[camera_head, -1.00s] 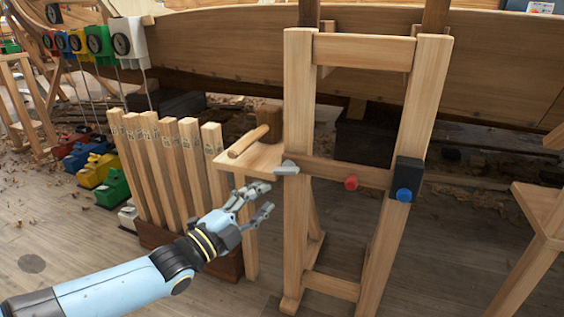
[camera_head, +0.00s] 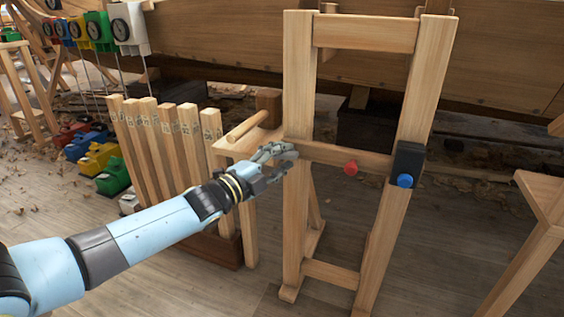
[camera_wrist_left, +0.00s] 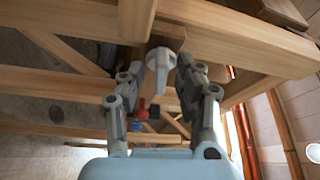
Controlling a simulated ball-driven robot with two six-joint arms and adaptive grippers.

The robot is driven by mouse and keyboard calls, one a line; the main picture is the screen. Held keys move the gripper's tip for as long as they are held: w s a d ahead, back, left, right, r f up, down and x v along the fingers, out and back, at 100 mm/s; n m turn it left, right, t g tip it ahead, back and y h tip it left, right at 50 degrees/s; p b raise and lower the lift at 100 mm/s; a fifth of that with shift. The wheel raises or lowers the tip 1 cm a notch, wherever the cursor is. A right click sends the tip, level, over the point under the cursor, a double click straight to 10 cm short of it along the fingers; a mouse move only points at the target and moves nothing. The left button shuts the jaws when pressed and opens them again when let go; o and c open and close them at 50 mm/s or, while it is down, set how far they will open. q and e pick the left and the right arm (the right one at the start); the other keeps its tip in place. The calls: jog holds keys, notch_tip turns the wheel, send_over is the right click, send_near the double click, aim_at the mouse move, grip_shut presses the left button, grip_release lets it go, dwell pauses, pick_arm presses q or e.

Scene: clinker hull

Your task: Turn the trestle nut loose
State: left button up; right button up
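The wooden trestle (camera_head: 298,210) stands upright in the middle of the head view. The trestle nut (camera_wrist_left: 160,62) is a pale grey winged knob on its left leg; one wing points down in the left wrist view. My left gripper (camera_head: 279,153) is at this leg, at crossbar height. In the left wrist view my left gripper (camera_wrist_left: 158,80) is open, with one finger on each side of the nut and gaps showing between. In the head view the fingers partly cover the nut. My right gripper is not in view.
A red knob (camera_head: 350,168) is on the crossbar. A blue knob (camera_head: 404,180) is on a black block (camera_head: 408,158) on the right leg. A wooden ledge with a mallet (camera_head: 247,125) and a rack of upright planks (camera_head: 168,140) are left of the trestle. A hull (camera_head: 230,45) is behind.

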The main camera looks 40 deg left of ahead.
pick_arm(q)
jog(key=shift+w, duration=0.15)
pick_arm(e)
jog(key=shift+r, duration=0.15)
pick_arm(q)
grip_shut()
